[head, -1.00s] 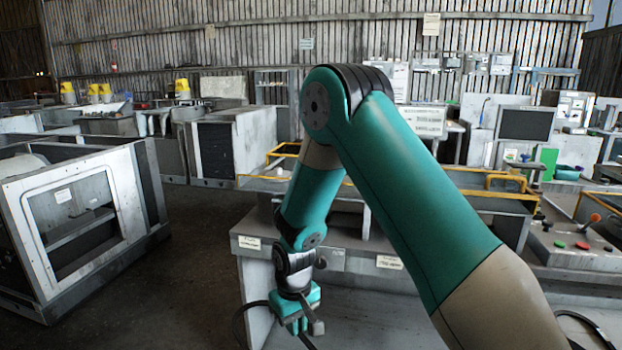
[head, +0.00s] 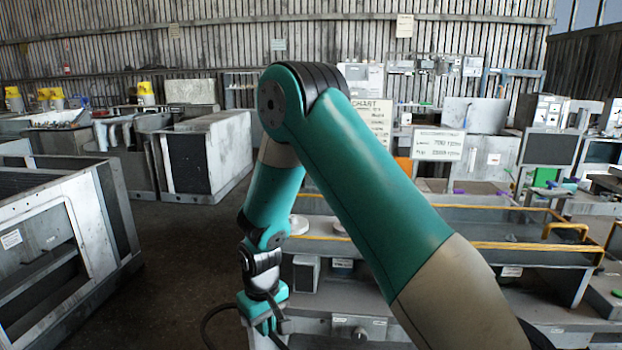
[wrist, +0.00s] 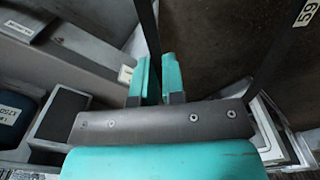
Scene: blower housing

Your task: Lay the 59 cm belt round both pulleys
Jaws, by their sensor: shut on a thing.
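My gripper (wrist: 157,76) shows teal fingers in the wrist view, shut on a black belt (wrist: 149,30). One strand runs up from between the fingers. Another strand (wrist: 268,60) slants at the right, with a pale tag reading 59 (wrist: 307,12) near the top corner. In the head view my gripper (head: 264,318) hangs low at the end of the arm, and a dark loop of the belt (head: 209,318) bulges out to its left. I cannot make out either pulley for certain. Pale round shapes (head: 298,224) show beside the arm.
A grey bench with yellow rails (head: 500,246) spans the right, partly hidden by my arm. A white-framed housing (head: 70,225) stands at the left. Dark floor (head: 175,270) lies free between them. A white sign (head: 438,145) stands behind the bench.

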